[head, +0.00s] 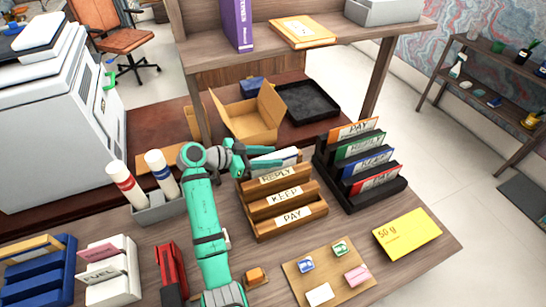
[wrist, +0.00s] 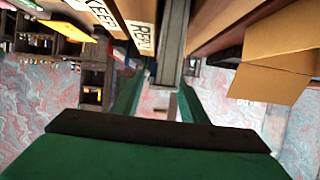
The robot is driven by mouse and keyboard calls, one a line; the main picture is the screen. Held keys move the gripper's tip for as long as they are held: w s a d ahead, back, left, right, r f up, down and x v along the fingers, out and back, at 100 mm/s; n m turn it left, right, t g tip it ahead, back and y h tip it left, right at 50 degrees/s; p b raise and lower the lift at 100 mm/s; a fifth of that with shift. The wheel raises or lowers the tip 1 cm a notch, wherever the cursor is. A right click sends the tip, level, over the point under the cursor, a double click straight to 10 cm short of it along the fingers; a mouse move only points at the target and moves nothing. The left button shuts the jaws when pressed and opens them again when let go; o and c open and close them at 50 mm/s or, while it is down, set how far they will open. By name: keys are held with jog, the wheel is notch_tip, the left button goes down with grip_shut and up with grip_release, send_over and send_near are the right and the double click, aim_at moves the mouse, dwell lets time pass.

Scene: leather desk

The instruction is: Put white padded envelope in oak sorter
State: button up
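The oak sorter (head: 262,213) stands on the desk with slots labelled REPLY, KEEP and PAY from back to front. A whitish flat item (head: 289,157), seemingly the white padded envelope, stands upright behind the REPLY divider, mostly hidden. My gripper (head: 278,158) is at the sorter's rear, its teal fingers on either side of that item. In the wrist view, my gripper (wrist: 160,78) has its fingers apart, with a grey, shadowed edge (wrist: 172,45) between them beside the REPLY label. A gap shows on the left finger's side. Whether the envelope rests on the slot floor is hidden.
A black sorter (head: 388,192) with several coloured envelopes stands close right. An open cardboard box (head: 250,118) and a black tray (head: 308,102) lie behind. A yellow envelope (head: 407,234) and a board with stamps (head: 328,272) lie in front. A cup with tubes (head: 158,208) stands left.

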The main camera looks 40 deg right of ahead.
jog(key=v, duration=1)
jog(key=shift+a, duration=0.4)
